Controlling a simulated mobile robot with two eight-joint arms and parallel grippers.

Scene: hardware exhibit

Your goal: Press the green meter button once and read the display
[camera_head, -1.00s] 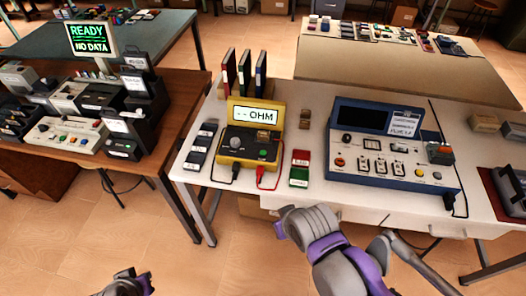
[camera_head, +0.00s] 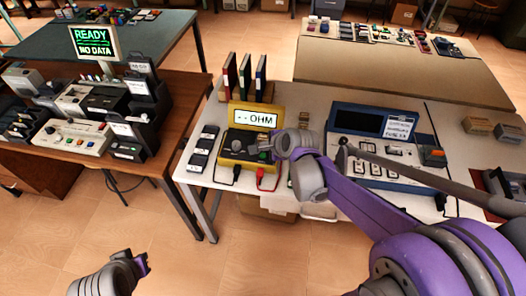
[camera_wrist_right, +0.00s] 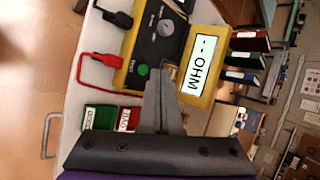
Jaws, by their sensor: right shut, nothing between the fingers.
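The yellow meter (camera_head: 236,107) stands on the white table, its display (camera_head: 253,118) reading "-- OHM". In the right wrist view the meter (camera_wrist_right: 140,32) shows a dark face with a grey knob, a green button (camera_wrist_right: 143,69) and the display (camera_wrist_right: 203,63). My right gripper (camera_head: 264,146) is shut and empty over the meter's face. In the wrist view its fingertips (camera_wrist_right: 170,72) appear beside the green button, on the display side; contact cannot be told. In the head view the gripper hides the button. My left gripper (camera_head: 143,262) is low at left, away from the table.
A blue bench instrument (camera_head: 345,118) stands right of the meter, partly behind my right arm. Dark blocks (camera_head: 203,145) lie left of the meter, and upright binders (camera_head: 245,78) stand behind it. Black and red leads (camera_head: 262,178) hang at its front. A "READY NO DATA" screen (camera_head: 93,42) stands on the brown table.

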